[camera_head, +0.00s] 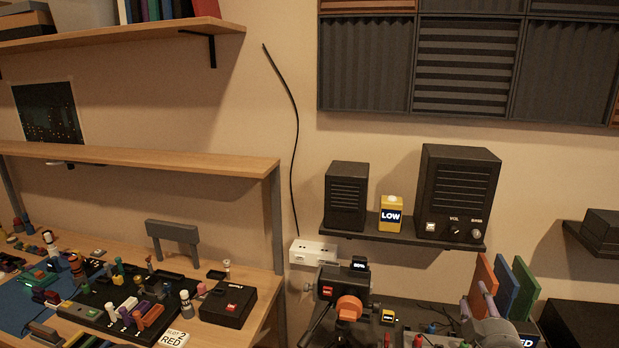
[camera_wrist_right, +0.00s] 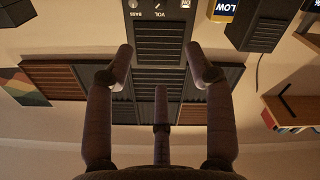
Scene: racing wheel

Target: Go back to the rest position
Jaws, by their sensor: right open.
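My right gripper (camera_head: 475,298) is at the lower right of the head view, in front of the upright coloured boards and below the speaker shelf. Only its fingers and part of the grey hand show there. In the right wrist view the fingers of my right gripper (camera_wrist_right: 161,72) are spread apart, with nothing between them. They point toward the wall and the large black speaker (camera_wrist_right: 160,40), which appears upside down; the gripper is apart from it. My left gripper is not in view.
The dark shelf (camera_head: 372,232) holds a large speaker (camera_head: 457,190), a small speaker (camera_head: 346,197) and a yellow LOW box (camera_head: 391,215). Orange, blue and green boards (camera_head: 524,287) stand by the right hand. A black device with an orange part (camera_head: 349,307) is left of it. A cluttered wooden desk (camera_head: 262,290) is at left.

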